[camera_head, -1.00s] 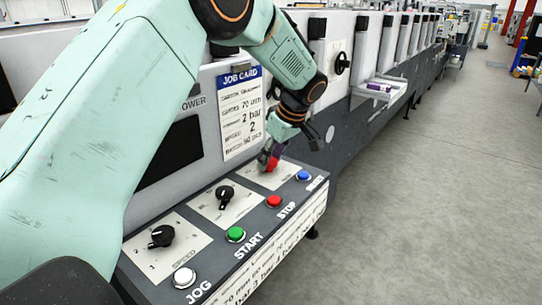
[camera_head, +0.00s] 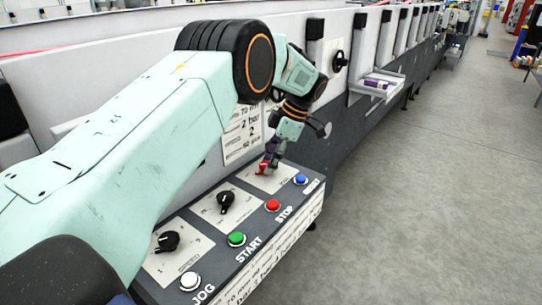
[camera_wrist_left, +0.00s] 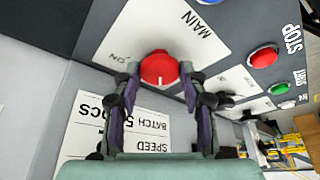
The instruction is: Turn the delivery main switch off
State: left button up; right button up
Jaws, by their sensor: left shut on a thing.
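The main switch is a red rotary knob (camera_wrist_left: 160,69) on a white plate (camera_wrist_left: 110,40) marked MAIN and ON in the left wrist view. In the head view the red knob (camera_head: 262,169) sits at the far end of the sloped control panel, partly hidden by my gripper. My left gripper (camera_head: 268,160) is shut on this knob. In the left wrist view its two fingers (camera_wrist_left: 158,84) stand on either side of the knob. The knob's white mark points toward the gripper's palm. My right gripper is not in view.
The panel also carries a blue button (camera_head: 300,180), a red STOP button (camera_head: 273,205), a green START button (camera_head: 236,239), a white JOG button (camera_head: 190,281) and two black knobs (camera_head: 226,202). A job card (camera_head: 241,138) hangs behind. Open floor lies right.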

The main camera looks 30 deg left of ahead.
pick_arm(q)
jog(key=shift+w+a+r+n, duration=0.1)
jog(key=shift+r+n, duration=0.15)
jog(key=shift+n, duration=0.05)
dwell(0.4)
jog(key=o, duration=0.8)
jog(key=shift+c, duration=0.2)
jog(key=o, duration=0.4)
jog(key=shift+f, duration=0.1)
jog(key=shift+c, duration=0.2)
jog(key=v, duration=0.7)
jog(key=shift+r, duration=0.2)
